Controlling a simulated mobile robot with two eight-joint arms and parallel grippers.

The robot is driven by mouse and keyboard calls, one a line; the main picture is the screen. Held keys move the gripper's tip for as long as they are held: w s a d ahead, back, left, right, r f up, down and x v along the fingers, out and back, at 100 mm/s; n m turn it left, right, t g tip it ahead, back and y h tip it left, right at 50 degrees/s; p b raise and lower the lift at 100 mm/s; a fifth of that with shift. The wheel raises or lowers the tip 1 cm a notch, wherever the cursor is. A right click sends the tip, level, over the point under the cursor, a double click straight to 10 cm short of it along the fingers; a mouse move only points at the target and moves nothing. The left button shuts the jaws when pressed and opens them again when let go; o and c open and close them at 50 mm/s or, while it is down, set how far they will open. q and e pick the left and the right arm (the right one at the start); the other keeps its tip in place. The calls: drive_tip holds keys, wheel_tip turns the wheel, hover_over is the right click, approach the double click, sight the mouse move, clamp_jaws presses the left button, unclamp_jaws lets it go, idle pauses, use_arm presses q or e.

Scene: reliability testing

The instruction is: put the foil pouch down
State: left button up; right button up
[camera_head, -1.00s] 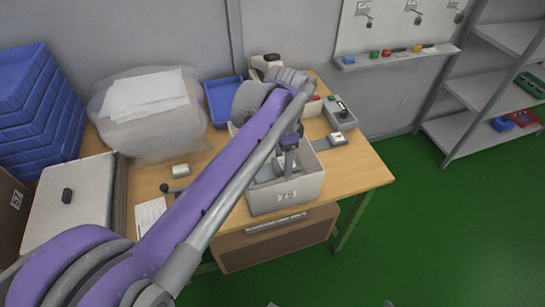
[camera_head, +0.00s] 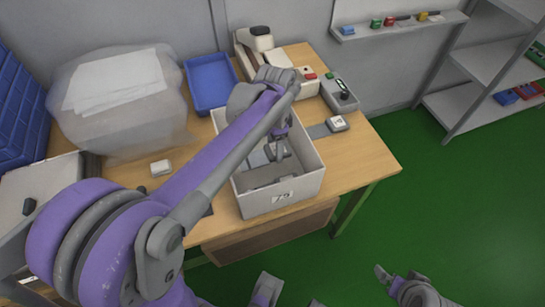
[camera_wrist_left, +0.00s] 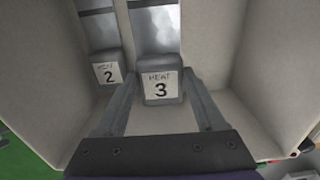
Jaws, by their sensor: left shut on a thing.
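The foil pouch, silvery with a grey end block marked "HEAT 3" (camera_wrist_left: 161,87), sits between the two fingers of my left gripper (camera_wrist_left: 160,97) in the left wrist view. The gripper is shut on this block. A similar pouch marked "HEAT 2" (camera_wrist_left: 107,72) lies just left of it. In the head view my left gripper (camera_head: 278,150) reaches down inside the white box labelled 79 (camera_head: 285,196); the arm partly covers the box. Whether the held pouch touches the box floor is unclear.
Another labelled block with a grey strip (camera_head: 337,123) lies right of the box. A grey control box (camera_head: 340,95), a blue tray (camera_head: 210,84) and a wrapped bundle (camera_head: 115,100) stand behind. A small white block (camera_head: 161,167) lies left. The table's right end is clear.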

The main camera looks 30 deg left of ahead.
sight(274, 155)
use_arm(q)
drive_tip(key=shift+f+b, duration=0.3)
drive_tip(key=shift+f, duration=2.15)
drive_tip(key=shift+f, duration=0.1)
drive_tip(key=o, duration=1.3)
drive_tip(key=shift+r, duration=0.35)
wheel_tip(274, 155, up, 12)
drive_tip(key=shift+f+p, duration=0.2)
drive_tip(key=shift+p, duration=0.65)
